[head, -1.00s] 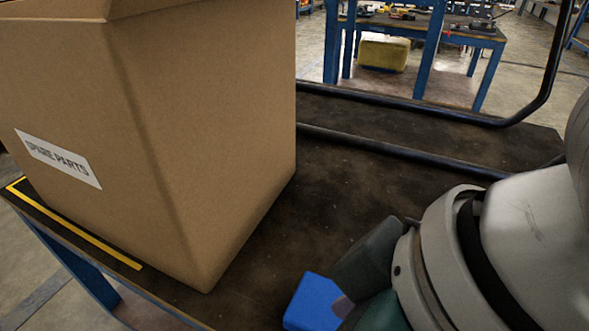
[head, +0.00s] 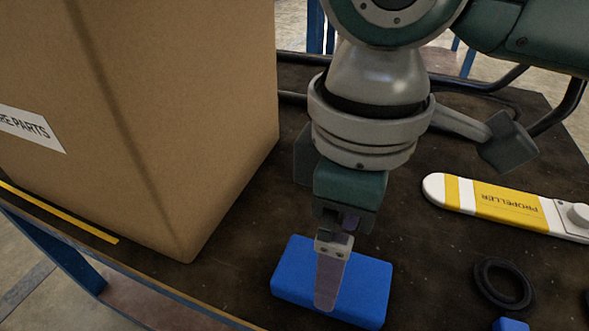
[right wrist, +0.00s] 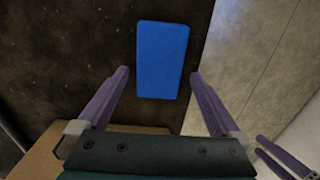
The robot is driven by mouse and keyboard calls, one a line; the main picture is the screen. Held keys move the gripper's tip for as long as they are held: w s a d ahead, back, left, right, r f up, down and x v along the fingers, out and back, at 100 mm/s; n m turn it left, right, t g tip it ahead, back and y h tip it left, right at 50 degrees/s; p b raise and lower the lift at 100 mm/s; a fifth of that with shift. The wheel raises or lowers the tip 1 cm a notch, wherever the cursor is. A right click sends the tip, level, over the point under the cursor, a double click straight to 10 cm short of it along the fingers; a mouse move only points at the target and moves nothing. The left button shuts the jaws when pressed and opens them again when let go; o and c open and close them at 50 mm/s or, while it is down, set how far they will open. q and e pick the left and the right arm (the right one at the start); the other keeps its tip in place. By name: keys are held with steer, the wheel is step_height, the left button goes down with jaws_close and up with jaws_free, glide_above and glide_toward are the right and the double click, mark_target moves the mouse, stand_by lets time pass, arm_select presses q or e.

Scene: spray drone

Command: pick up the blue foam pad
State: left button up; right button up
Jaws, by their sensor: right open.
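The blue foam pad (head: 360,290) is a flat rectangular block lying on the dark table top, near its front edge. In the right wrist view the pad (right wrist: 162,60) lies beyond and between the two spread fingers, touching neither. My right gripper (head: 328,300) points down over the pad in the head view, with one finger visible in front of it. In the right wrist view my right gripper (right wrist: 158,88) is open and empty.
A large cardboard box (head: 180,120) labelled as parts stands left of the pad. A white and yellow propeller (head: 505,205), a black ring (head: 503,284) and a small blue piece (head: 510,325) lie to the right. The table (head: 240,290) has bare room between box and pad.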

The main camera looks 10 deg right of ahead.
mark_target(363, 296)
step_height(363, 296, down, 5)
steer(key=b, duration=0.2)
steer(key=shift+f+b, duration=0.15)
steer(key=shift+b, duration=0.25)
steer(key=c, duration=1)
